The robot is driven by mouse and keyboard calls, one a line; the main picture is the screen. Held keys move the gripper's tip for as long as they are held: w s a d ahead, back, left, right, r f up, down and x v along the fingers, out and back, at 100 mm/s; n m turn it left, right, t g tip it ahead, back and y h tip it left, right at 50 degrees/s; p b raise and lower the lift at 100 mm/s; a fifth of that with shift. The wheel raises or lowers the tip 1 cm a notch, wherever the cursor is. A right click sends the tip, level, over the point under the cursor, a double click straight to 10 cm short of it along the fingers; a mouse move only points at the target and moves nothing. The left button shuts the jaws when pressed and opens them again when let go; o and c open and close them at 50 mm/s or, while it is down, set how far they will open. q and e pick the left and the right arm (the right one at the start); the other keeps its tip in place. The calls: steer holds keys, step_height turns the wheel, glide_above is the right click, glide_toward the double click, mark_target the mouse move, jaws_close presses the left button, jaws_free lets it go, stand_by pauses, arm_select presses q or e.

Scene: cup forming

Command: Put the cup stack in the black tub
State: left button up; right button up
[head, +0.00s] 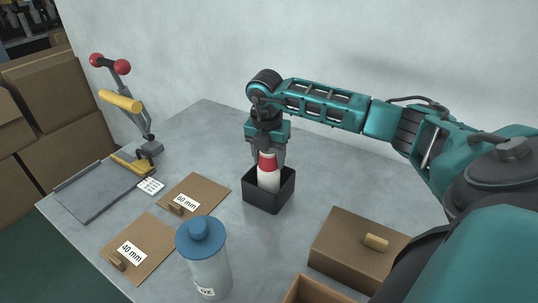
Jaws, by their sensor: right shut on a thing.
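The cup stack (268,179) is white with a red band near its top. It stands upright within the opening of the black tub (268,201). The tub is an open square box in the middle of the grey table. My right gripper (267,154) points straight down over the tub and is shut on the upper part of the cup stack. The tub's front wall hides the stack's lower end, so I cannot tell if it touches the floor. My left gripper is not in view.
Brown boards marked 60 mm (205,184) and 40 mm (155,235) lie left of the tub. A blue-lidded jar (210,270) stands in front. A brown box (340,240) sits to the right. A lever press (130,160) stands far left. The table behind the tub is clear.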

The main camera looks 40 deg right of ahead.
steer(key=shift+f, duration=0.1)
steer(key=o, duration=1.4)
steer(key=shift+c, duration=0.2)
steer(key=r, duration=0.4)
steer(key=a+r, duration=0.1)
steer(key=r, duration=0.7)
steer(key=shift+s+a+r, duration=0.15)
steer(key=shift+s, duration=0.15)
